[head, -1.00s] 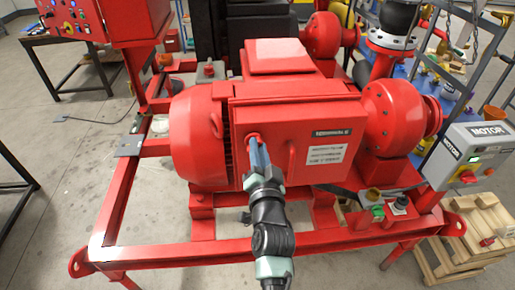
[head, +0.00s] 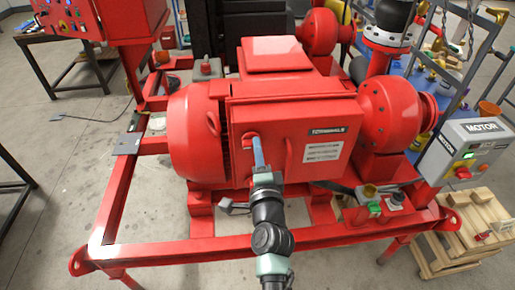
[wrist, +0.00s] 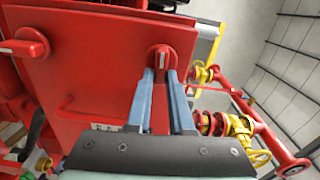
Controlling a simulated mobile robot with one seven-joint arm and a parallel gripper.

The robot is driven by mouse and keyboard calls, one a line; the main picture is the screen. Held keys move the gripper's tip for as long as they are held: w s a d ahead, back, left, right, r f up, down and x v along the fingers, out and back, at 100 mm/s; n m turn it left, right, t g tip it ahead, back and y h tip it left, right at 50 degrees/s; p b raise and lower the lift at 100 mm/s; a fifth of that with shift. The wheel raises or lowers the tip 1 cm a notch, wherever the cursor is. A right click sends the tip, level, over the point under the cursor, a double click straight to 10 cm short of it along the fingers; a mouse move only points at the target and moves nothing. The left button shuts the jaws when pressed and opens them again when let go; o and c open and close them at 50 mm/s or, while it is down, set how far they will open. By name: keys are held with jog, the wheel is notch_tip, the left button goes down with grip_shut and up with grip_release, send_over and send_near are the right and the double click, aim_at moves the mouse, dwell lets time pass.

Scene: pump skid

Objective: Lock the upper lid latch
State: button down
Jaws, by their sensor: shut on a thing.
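The red lid (head: 310,120) of the terminal box carries the upper latch (head: 249,140), a red round knob near its top left corner. In the wrist view the upper latch (wrist: 160,56) shows a pale mark running up and down the picture, between my fingers. My gripper (head: 257,148) is shut on this latch; its blue fingers (wrist: 162,80) reach both sides of the knob's grip. A second latch (wrist: 25,47) at the left of the wrist view has its pale mark lying sideways. That lower latch is hidden behind my gripper in the head view.
A red lid handle (head: 289,155) stands out right of my fingers. The red skid frame (head: 180,253) runs in front, below my arm. A grey motor box (head: 470,150) is at the right. Yellow valve parts (wrist: 240,127) lie beyond the lid edge in the wrist view.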

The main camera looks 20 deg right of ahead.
jog(key=shift+f+m, duration=0.1)
jog(key=shift+m, duration=0.3)
jog(key=c, duration=0.8)
grip_release()
jog(key=p+v, duration=0.2)
jog(key=v, duration=1.1)
